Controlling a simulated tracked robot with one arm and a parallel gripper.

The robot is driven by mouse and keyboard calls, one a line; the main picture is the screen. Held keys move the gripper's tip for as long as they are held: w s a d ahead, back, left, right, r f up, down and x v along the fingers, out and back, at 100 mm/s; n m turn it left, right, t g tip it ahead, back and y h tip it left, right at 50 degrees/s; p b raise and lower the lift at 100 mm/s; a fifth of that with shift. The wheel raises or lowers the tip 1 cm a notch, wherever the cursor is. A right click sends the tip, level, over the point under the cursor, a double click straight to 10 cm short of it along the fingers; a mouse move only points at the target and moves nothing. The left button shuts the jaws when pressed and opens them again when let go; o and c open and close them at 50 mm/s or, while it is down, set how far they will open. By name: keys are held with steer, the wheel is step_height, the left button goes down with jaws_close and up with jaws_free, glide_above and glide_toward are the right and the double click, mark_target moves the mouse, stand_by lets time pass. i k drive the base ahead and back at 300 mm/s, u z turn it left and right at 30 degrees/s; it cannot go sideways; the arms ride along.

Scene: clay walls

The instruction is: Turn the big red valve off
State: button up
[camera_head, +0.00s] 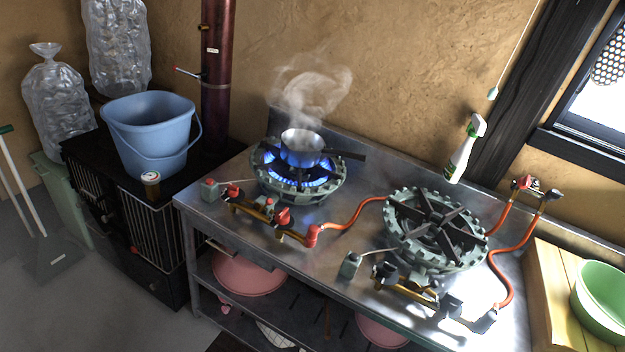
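Red valve handles (282,216) sit on the brass pipe at the front of the left gas burner (300,180); a smaller red one (233,191) is at its left end. Another red-topped valve (521,184) stands on the gas outlet at the back right corner of the steel counter. I cannot tell for sure which is the big red valve. The left burner has blue flames under a steaming pan (302,148). The right burner (437,228) shows no flame. Orange hoses (362,213) link the burners and the outlet. My gripper is not in view.
The pan's dark handle (345,154) points right. A spray bottle (466,148) is at the wall behind the right burner. A green bowl (602,300) is at far right.

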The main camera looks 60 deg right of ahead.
mark_target(283, 217)
steer(key=z, duration=0.65)
steer(key=i, duration=1.1)
steer(key=z, duration=0.85)
steer(key=k, duration=0.6)
steer(key=z, duration=0.25)
steer(key=i, duration=0.65)
steer(key=u, duration=0.2)
